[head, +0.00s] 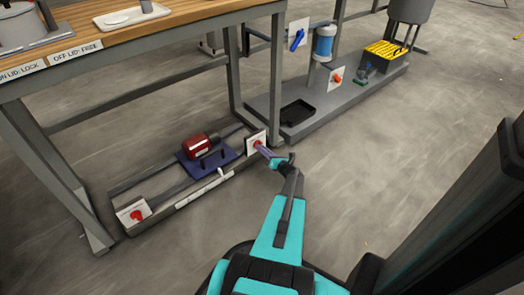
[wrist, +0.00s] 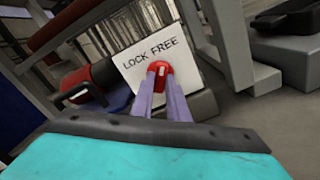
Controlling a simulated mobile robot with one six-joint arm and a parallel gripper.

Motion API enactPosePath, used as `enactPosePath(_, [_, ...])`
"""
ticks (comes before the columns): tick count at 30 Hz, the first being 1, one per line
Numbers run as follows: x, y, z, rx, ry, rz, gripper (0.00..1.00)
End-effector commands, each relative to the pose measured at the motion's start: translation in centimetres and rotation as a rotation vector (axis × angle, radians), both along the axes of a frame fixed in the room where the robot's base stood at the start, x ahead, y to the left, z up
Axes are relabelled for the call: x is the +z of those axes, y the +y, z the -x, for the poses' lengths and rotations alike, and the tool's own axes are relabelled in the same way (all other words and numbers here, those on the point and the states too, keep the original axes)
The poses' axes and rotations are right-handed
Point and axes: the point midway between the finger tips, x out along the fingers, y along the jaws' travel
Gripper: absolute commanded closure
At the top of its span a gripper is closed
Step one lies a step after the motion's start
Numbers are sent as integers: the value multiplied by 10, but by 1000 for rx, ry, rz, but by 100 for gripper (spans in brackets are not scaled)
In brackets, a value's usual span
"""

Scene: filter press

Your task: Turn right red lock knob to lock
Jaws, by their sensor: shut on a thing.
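The right red lock knob (wrist: 163,69) sits on a white plate (wrist: 145,48) marked LOCK and FREE in the wrist view. My gripper (wrist: 158,75) has its two purple fingers closed on the knob from both sides. In the head view my gripper (head: 262,149) reaches the right white plate (head: 250,139) at the end of the low frame under the bench, and the knob there is partly covered by the fingers. In the wrist view a light mark shows on the knob's face between the fingertips.
A second red knob (head: 137,214) on a white plate is at the frame's left end. A red motor (head: 196,146) on a blue base (head: 207,160) lies between them. The bench leg (head: 234,80) stands close behind the right plate. Open floor (head: 400,150) lies to the right.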

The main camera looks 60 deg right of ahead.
Motion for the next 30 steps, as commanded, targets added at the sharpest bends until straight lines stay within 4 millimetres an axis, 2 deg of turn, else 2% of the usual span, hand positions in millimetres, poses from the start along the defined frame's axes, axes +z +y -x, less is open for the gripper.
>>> enactPosePath(14, [2,0,-6,10,50,164,100])
enactPosePath(30, [1,0,-6,10,199,617,100])
